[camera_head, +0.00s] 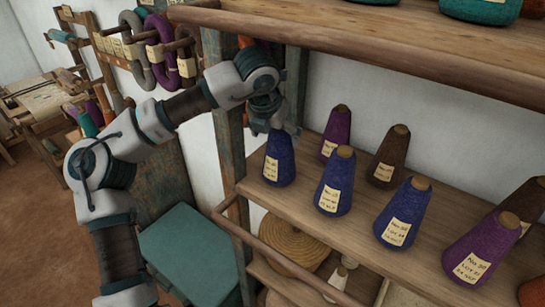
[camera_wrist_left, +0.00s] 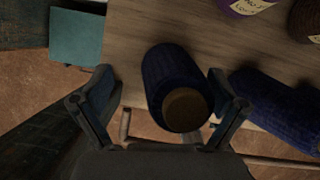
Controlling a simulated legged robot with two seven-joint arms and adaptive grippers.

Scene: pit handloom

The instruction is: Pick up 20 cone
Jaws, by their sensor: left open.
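A dark blue yarn cone (camera_head: 279,165) with a pale label stands upright on the shelf board (camera_head: 300,202), nearest its left end. Its label is too small to read surely. My left gripper (camera_head: 279,122) is above this cone, pointing down, and hides its top. In the left wrist view the same blue cone (camera_wrist_left: 165,72) shows between the two spread fingers of my left gripper (camera_wrist_left: 160,78), with a gap on each side. Two more blue cones stand to the right, one close by (camera_head: 335,185) and one farther along (camera_head: 403,213). My right gripper is out of view.
Purple cones (camera_head: 336,130) (camera_head: 482,245) and brown cones (camera_head: 388,155) share the board. An upper shelf (camera_head: 400,40) overhangs, and a wooden post (camera_head: 232,150) stands left of the gripper. A rail (camera_head: 285,262) runs along the front. A teal box (camera_head: 190,255) sits below left.

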